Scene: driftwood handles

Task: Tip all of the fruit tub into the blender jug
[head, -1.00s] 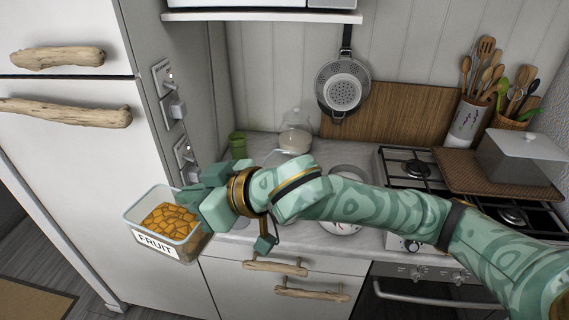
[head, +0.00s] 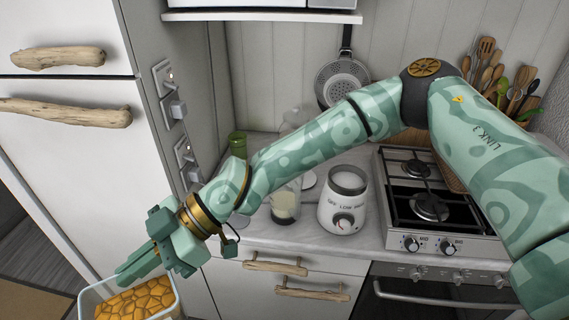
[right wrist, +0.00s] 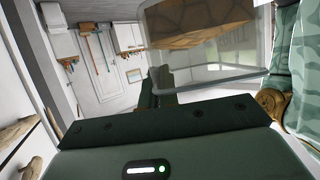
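The fruit tub (head: 172,305) is a clear tub with orange-brown chunks inside, at the bottom left of the head view and cut off by the frame edge. My right gripper (head: 130,272) is shut on its near rim and holds it in the air in front of the fridge. In the right wrist view the tub (right wrist: 215,75) fills the upper middle, at the fingers. The white blender base (head: 343,212) with a dial stands on the counter. A clear vessel (head: 286,207) with pale contents stands left of it, partly behind my arm; I cannot tell whether it is the jug.
The stove (head: 435,215) is right of the blender base. A green cup (head: 238,140) and a lidded glass jar (head: 297,114) stand at the back of the counter, partly behind my arm. The tall white fridge (head: 70,180) is on the left.

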